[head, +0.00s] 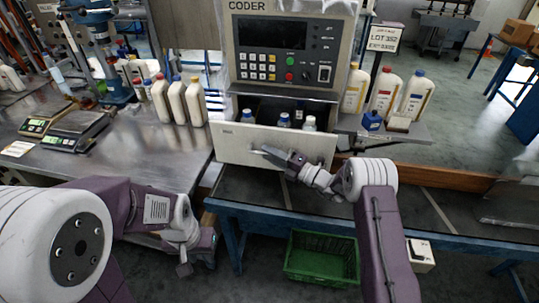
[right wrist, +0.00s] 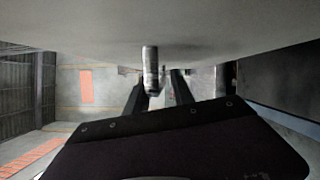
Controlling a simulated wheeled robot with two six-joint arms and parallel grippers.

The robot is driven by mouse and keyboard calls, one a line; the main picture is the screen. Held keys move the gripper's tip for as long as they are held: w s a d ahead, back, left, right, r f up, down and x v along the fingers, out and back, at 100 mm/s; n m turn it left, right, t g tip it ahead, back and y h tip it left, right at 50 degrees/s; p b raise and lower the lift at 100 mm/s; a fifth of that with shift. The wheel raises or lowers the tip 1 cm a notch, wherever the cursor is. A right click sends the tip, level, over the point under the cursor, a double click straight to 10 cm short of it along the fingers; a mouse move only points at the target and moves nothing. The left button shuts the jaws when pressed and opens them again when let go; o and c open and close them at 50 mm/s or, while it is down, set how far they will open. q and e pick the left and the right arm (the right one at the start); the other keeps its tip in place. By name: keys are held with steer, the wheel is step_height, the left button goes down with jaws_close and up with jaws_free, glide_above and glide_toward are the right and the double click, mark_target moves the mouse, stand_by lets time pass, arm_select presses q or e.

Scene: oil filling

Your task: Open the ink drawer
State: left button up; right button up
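The ink drawer (head: 235,143) is pulled out below the coder machine (head: 285,50). Small bottles with blue or white caps (head: 284,119) show inside it. My right gripper (head: 280,158) is at the drawer's front panel, by its handle. In the right wrist view a metal handle bar (right wrist: 151,72) lies in front of the dark gripper fingers (right wrist: 160,92); I cannot tell if they are closed on it. My left gripper (head: 186,264) hangs low in front of the left table, away from the drawer, and its fingers are too small to read.
White bottles (head: 178,101) stand on the left metal table, near two scales (head: 77,130). More bottles (head: 384,91) and a blue ink bottle (head: 372,120) stand right of the machine. A green crate (head: 322,258) is below the dark-topped bench (head: 400,204).

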steer(key=v, duration=0.9)
steer(key=shift+b, duration=0.4)
steer(key=s+a+f+n+g+h, duration=0.25)
steer(key=s+n+g, duration=0.35)
steer(key=s+n, duration=0.45)
steer(key=s+a+f+n+g+h, duration=0.15)
steer(key=s+n+g+h, duration=0.3)
steer(key=s+n, duration=0.6)
steer(key=s+d+n+h, duration=0.3)
steer(key=d+n+h, duration=0.1)
steer(key=d+n, duration=0.3)
steer(key=s+d+n+t+h+p, duration=0.1)
steer(key=s+d+n+h, duration=0.2)
steer(key=d+n, duration=0.4)
steer(key=f+n+h, duration=0.1)
steer(key=n, duration=0.4)
steer(key=shift+s+n+h, duration=0.3)
